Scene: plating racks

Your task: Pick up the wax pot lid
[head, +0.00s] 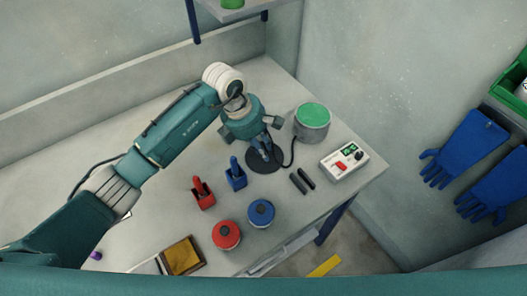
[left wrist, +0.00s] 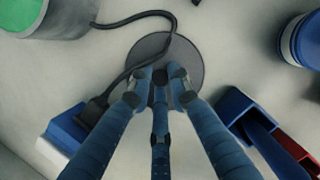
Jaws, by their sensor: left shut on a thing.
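The wax pot lid, a dark flat disc (head: 264,167), appears flat on the bench left of the wax pot; I cannot tell whether it is clear of the surface. In the left wrist view the disc (left wrist: 188,55) lies under my fingertips. My left gripper (head: 264,147) points down at its middle and is shut on it, seemingly at a small central knob that the fingers hide. The fingers also show in the left wrist view (left wrist: 161,76). The grey wax pot (head: 312,132) has a green top and stands beside the lid. My right gripper is not in view.
A black cable (left wrist: 135,58) runs close past the lid. Red (head: 203,199) and blue (head: 236,179) holders and red (head: 226,235) and blue (head: 261,213) round containers stand nearer the front. A white control box (head: 344,160) and black bars (head: 301,181) are to the right.

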